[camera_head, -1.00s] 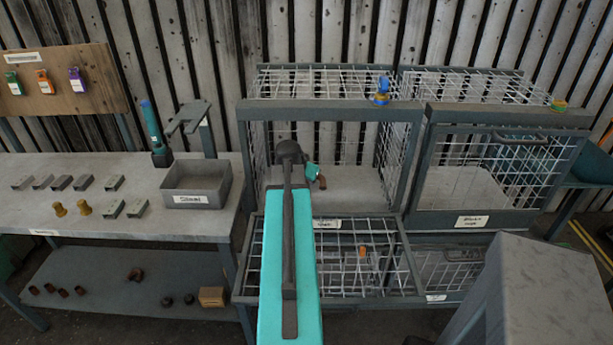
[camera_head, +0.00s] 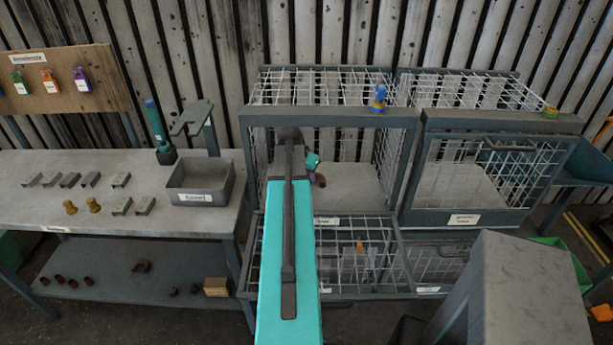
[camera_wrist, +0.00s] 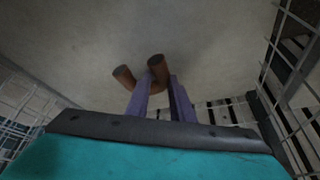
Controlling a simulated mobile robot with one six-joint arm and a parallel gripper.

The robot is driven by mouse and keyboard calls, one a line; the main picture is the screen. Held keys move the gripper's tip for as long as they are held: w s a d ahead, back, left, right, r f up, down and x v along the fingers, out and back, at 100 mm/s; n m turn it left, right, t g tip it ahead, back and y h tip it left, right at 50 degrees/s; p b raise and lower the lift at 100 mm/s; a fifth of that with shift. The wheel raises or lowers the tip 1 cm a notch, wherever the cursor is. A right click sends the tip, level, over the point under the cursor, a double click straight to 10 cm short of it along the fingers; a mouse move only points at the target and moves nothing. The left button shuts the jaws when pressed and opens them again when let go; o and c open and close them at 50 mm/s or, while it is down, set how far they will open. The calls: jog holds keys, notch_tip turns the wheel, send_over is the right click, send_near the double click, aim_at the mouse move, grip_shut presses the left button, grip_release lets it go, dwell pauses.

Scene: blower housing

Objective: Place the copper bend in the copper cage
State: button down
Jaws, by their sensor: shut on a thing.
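The copper bend (camera_wrist: 158,70) is a short brown curved pipe held between the purple fingers of my gripper (camera_wrist: 160,98) in the wrist view. In the head view the copper bend (camera_head: 320,180) shows as a small brown piece just below my gripper (camera_head: 313,162). Both appear inside the open left wire cage (camera_head: 407,175), above its pale floor. My arm hides part of this cage and of its label, so I cannot read the label fully. In the wrist view the bend is over the floor, and I cannot tell whether it touches it.
The left cage's door (camera_head: 399,260) is folded down in front. The right cage (camera_head: 513,117) has its door shut. Wire walls stand on both sides in the wrist view. A workbench (camera_head: 20,213) with a grey bin (camera_head: 201,198) stands left.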

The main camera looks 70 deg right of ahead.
jog(key=shift+f, duration=0.65)
jog(key=shift+f, duration=0.1)
jog(key=c, duration=1.5)
grip_release()
jog(key=shift+c, duration=0.2)
jog(key=shift+r, duration=0.2)
jog(key=b+v, duration=0.2)
jog(key=v, duration=0.5)
jog(key=shift+r, duration=0.2)
jog(key=shift+f, duration=0.2)
jog(key=shift+p+x, duration=0.9)
jog(key=shift+x, duration=2.6)
jog(key=shift+a+r, duration=0.1)
